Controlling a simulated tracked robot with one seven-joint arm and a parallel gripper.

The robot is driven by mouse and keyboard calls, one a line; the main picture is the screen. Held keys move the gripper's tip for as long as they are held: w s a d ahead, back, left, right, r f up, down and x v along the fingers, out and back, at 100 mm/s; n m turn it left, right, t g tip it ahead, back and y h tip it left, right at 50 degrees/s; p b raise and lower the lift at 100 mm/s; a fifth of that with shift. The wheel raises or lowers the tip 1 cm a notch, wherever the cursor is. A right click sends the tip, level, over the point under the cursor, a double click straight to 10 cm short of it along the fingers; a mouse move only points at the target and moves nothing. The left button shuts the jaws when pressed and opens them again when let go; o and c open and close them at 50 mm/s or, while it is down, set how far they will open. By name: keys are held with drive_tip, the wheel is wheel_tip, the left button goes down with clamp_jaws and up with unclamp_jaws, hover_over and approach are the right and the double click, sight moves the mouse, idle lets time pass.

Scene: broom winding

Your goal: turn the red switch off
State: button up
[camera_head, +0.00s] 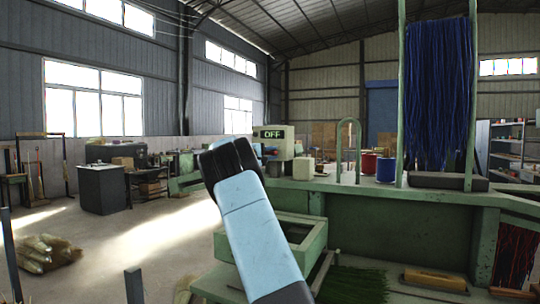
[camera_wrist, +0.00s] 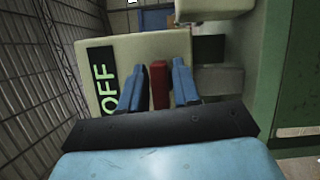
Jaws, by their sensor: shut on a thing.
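The red switch (camera_wrist: 159,88) stands out from a cream control box (camera_wrist: 168,46), beside a black panel reading "OFF" in green (camera_wrist: 103,80). In the wrist view my gripper (camera_wrist: 157,72) has one blue finger on each side of the switch and is shut on it. In the head view the control box (camera_head: 284,145) stands on the green bench, with the "OFF" panel (camera_head: 272,134) on its front. The switch is not clearly seen there, and my arm hides most of the gripper.
The green bench (camera_head: 400,218) runs to the right. On it stand a red spool (camera_head: 369,167), a blue spool (camera_head: 386,170) and a frame hung with blue bristles (camera_head: 438,90). A bundle (camera_head: 45,252) lies on the floor at left, with open floor around it.

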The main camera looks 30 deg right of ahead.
drive_tip(key=shift+d+f+m, duration=0.15)
drive_tip(key=shift+f+m, duration=0.05)
drive_tip(key=shift+m, duration=0.3)
drive_tip(key=o, duration=0.8)
drive_tip(key=shift+a, duration=0.3)
drive_tip(key=v, duration=1.3)
drive_tip(key=shift+a+r, duration=0.15)
